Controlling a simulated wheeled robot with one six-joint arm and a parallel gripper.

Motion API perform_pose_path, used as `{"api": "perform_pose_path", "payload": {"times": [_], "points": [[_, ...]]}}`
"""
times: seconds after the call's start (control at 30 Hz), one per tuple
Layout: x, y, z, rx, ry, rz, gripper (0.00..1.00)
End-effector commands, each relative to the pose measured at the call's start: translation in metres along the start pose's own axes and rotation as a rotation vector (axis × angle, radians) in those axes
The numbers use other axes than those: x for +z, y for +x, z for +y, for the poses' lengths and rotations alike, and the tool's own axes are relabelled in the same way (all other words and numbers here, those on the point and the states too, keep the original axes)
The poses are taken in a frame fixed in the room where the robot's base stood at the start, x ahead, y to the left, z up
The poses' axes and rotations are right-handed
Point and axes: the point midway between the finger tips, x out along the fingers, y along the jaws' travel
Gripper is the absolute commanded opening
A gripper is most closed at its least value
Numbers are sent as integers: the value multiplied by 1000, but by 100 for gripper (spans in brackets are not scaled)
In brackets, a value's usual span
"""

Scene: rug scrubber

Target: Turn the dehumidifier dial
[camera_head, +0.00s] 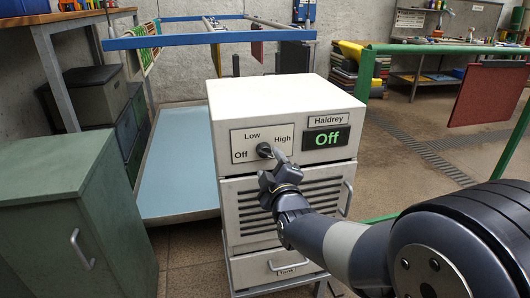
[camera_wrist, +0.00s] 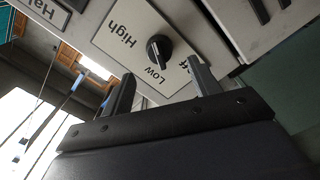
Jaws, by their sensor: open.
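The dehumidifier (camera_head: 300,95) is a white cabinet with a dial panel at its upper front. Its small black dial (camera_head: 264,150) has the labels Off, Low and High around it; its exact pointing is hard to tell. In the wrist view the dial (camera_wrist: 159,49) shows between and beyond the two spread fingers of my gripper (camera_wrist: 160,88), with nothing between the fingertips.
A green cabinet (camera_head: 70,200) stands at the left front. A low blue-topped table (camera_head: 178,165) is behind it. The dehumidifier front has louvres and a handle (camera_head: 346,197) below the panel. A green rail (camera_head: 430,48) runs at the right, with open floor beyond.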

Motion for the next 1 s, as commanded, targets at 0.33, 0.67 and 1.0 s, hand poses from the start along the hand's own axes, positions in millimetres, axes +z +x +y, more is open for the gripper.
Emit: {"api": "perform_pose_path", "payload": {"times": [0.33, 0.67, 1.0], "points": [[0, 53, 0, -1, 1, -1, 58], [0, 63, 0, -1, 1, -1, 58], [0, 63, 0, -1, 1, -1, 40]]}}
